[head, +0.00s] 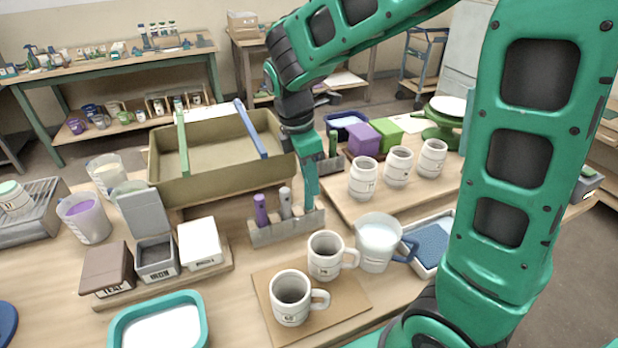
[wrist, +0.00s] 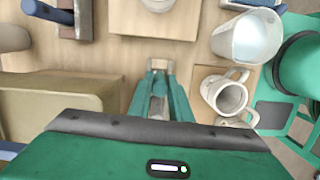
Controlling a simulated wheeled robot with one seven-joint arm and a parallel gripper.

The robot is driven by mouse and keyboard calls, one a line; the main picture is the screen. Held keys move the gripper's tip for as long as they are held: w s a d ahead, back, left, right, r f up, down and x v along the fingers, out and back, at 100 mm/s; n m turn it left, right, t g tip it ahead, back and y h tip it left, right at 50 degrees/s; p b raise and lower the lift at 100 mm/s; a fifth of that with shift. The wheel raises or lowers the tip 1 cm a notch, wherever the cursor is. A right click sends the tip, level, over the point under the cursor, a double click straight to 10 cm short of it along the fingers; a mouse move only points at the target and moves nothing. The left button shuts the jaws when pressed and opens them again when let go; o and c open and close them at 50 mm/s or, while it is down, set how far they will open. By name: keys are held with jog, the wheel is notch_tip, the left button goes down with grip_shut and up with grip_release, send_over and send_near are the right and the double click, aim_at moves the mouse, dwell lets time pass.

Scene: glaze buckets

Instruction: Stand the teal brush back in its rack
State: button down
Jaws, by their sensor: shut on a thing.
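The brush rack (head: 287,229) is a pale block on the table, with a purple brush (head: 260,209) and a grey brush (head: 285,203) upright in it. My gripper (head: 310,190) points down over the rack's right end, beside the grey brush. It is shut on the teal brush, but its green fingers are so close in colour that I cannot separate the two clearly. In the wrist view my fingers (wrist: 158,78) are close together, with a greyish piece between them. I cannot tell whether the brush is seated in the rack.
Two mugs (head: 290,299) on a board and a pitcher (head: 377,243) stand close in front and right. A large basin (head: 220,182) lies behind left. More mugs (head: 398,166) and a second small rack (head: 326,168) are behind right.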

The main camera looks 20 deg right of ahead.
jog(key=shift+f, duration=0.6)
dwell(0.8)
jog(key=c, duration=1.2)
grip_release()
jog(key=shift+o, duration=0.2)
jog(key=shift+r, duration=0.1)
jog(key=shift+r, duration=3.45)
